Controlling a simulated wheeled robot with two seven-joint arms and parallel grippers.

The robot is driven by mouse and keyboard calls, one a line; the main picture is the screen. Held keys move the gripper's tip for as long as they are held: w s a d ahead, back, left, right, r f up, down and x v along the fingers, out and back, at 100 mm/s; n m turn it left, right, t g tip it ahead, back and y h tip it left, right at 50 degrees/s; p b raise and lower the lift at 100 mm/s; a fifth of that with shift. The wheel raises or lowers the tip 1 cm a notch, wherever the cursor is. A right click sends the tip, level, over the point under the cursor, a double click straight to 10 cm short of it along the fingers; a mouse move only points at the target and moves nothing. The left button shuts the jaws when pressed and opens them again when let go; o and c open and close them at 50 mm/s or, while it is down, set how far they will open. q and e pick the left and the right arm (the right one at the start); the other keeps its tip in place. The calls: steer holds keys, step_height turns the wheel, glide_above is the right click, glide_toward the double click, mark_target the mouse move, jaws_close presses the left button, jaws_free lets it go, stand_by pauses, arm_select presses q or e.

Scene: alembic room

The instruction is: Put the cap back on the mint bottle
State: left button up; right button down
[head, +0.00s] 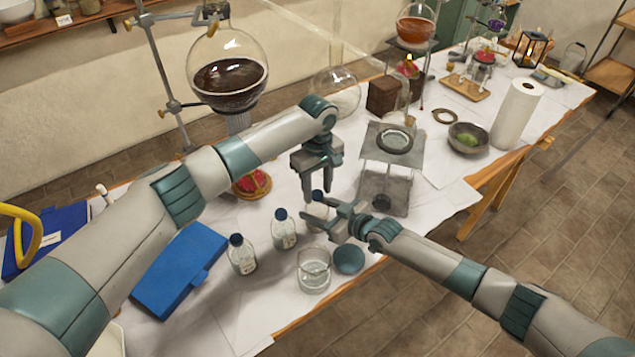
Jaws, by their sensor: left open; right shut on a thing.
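A small pale bottle (316,210), which I take to be the mint bottle, stands at the middle of the table, partly hidden by my grippers. My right gripper (332,216) comes from the right and is shut on it. A dark cap (317,195) shows at the bottle's top; I cannot tell whether it is seated. My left gripper (318,193) points down over the bottle top, with its fingers open on either side of the cap and apart from each other. No label on this bottle can be read.
Two similar capped bottles (284,231) (242,256) stand to the left. A glass beaker (314,271) and a round teal thing (349,259) are in front. A blue case (180,270) lies at left. A metal stand (386,185) is behind right. A large flask (228,75) stands behind.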

arm_select(q)
jaws_close()
